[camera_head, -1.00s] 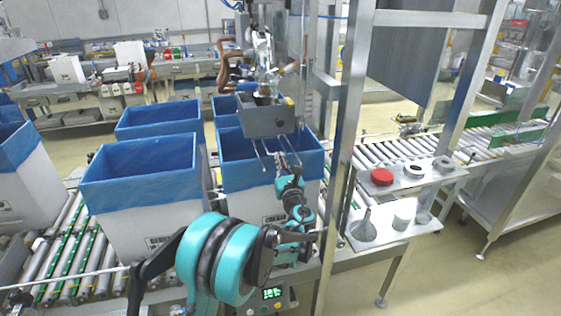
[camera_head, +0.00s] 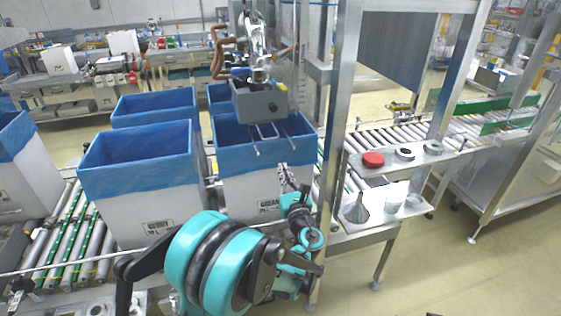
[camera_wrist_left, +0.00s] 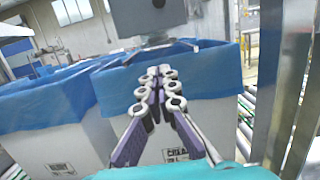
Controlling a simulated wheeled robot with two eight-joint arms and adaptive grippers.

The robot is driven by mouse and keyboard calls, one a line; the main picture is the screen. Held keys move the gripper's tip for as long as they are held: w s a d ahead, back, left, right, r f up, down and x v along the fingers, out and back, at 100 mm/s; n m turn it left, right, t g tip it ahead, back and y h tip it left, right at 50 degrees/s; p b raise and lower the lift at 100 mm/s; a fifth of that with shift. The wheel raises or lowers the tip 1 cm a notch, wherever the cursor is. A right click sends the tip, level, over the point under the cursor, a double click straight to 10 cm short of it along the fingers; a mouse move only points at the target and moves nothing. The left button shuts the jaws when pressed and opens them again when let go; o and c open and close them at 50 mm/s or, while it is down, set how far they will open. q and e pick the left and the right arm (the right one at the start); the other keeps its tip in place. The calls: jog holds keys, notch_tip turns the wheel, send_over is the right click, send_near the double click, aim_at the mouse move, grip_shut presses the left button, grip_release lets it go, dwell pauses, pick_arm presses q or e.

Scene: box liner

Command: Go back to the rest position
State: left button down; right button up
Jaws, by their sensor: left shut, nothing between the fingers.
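My left gripper (camera_head: 287,175) is at the end of my teal and black arm, in front of the white box (camera_head: 262,195) with a blue liner (camera_head: 232,158) under the grey machine head. In the left wrist view my left gripper (camera_wrist_left: 158,74) has its purple and white fingers together, with nothing between them. The same lined box (camera_wrist_left: 195,130) stands behind the fingers there; whether they touch it is hard to tell. My right gripper does not show.
The grey machine head (camera_head: 258,103) hangs over the lined box with its rods pointing down. Another lined box (camera_head: 150,215) stands to the left on the roller conveyor (camera_head: 62,250).

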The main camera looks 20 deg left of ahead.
pick_arm(q)
jog(key=s+a+f+n+g+h+b, duration=0.1)
jog(key=s+a+f+n+g, duration=0.2)
jog(key=s+n, duration=0.35)
jog(key=s+a+f+n+g+h+b, duration=0.1)
jog(key=s+a+f+n+g, duration=0.15)
jog(key=s+n, duration=0.45)
jog(key=s+d+f+n+g+h+b, duration=0.1)
jog(key=s+d+f+n+h, duration=0.3)
jog(key=s+n, duration=0.4)
jog(key=s+d+f+n+g+h+b, duration=0.1)
jog(key=s+d+f+n+g+h, duration=0.2)
jog(key=s+n, duration=0.5)
jog(key=shift+s+d+f+h+b, duration=0.4)
jog(key=shift+s+d+f+h, duration=0.35)
jog(key=shift+d+f, duration=0.15)
